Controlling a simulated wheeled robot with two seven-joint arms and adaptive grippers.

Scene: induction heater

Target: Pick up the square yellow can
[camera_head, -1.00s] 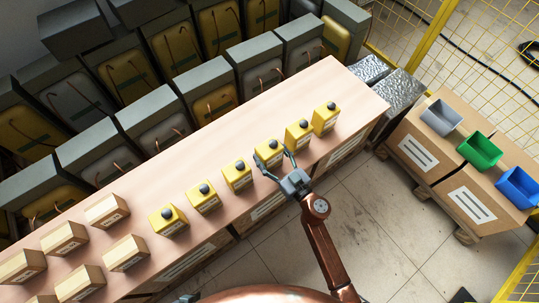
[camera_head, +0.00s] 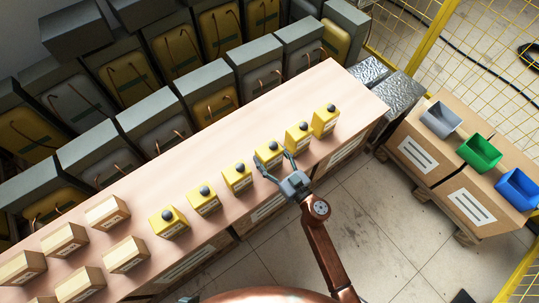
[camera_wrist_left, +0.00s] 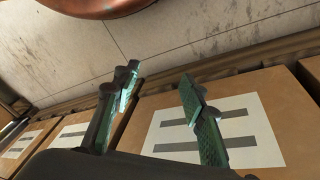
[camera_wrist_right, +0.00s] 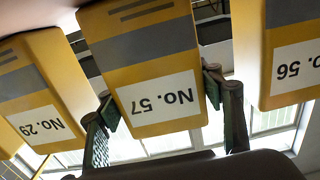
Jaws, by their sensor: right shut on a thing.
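Several square yellow cans with dark round caps stand in a row on the long table. My right gripper (camera_head: 276,163) has its fingers on either side of one yellow can (camera_head: 268,150), third from the right end of the row. In the right wrist view this can (camera_wrist_right: 157,98) carries a white label "No. 57", and the gripper (camera_wrist_right: 165,108) is shut on its sides. The can looks level with its neighbours; its base is hidden. My left gripper (camera_wrist_left: 160,88) is open and empty in the left wrist view, with cardboard boxes behind it.
Neighbouring yellow cans (camera_head: 237,175) and (camera_head: 298,134) stand close on both sides. Small cardboard boxes (camera_head: 125,253) stand on the left of the table (camera_head: 170,178). Grey, green and blue bins (camera_head: 480,152) sit on boxes at the right. Grey-and-yellow units line the back.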

